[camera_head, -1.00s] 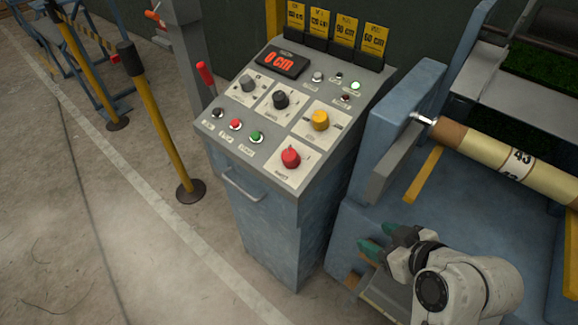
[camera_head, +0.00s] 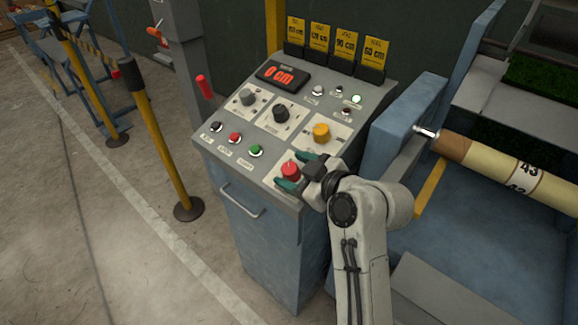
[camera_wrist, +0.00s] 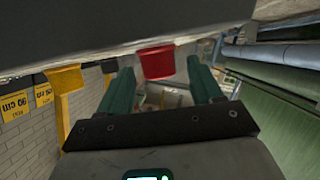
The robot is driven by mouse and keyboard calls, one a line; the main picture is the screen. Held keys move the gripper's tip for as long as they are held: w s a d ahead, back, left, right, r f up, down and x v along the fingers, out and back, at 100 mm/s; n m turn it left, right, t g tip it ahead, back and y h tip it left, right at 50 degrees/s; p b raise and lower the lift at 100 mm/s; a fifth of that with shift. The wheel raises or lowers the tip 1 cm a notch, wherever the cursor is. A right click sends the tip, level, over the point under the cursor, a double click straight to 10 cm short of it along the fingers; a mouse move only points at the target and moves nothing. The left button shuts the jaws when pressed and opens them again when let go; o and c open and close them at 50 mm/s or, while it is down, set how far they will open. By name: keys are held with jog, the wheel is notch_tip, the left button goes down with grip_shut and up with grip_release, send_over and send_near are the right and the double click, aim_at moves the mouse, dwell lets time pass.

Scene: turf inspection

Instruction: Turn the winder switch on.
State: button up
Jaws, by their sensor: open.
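The grey control panel (camera_head: 212,142) carries several knobs and push buttons. Its small labels are too blurred to read, so I cannot tell which control is named winder. A red knob (camera_head: 291,170) sits at the panel's lower right corner, and it also shows in the wrist view (camera_wrist: 156,62). My gripper (camera_head: 298,173) is open at this knob, with one green finger on each side. In the wrist view a gap shows between the knob and each finger.
A red display (camera_head: 281,76) reads 0 cm. Yellow cards (camera_head: 319,37) stand along the panel's back edge. A handle (camera_head: 242,203) juts from the cabinet front. A blue machine frame (camera_head: 405,120) and a roller (camera_head: 490,160) are close on the right.

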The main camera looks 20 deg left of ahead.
jog(key=shift+x, duration=1.1)
jog(key=shift+c, duration=0.5)
jog(key=c, duration=0.9)
jog(key=shift+o, duration=0.2)
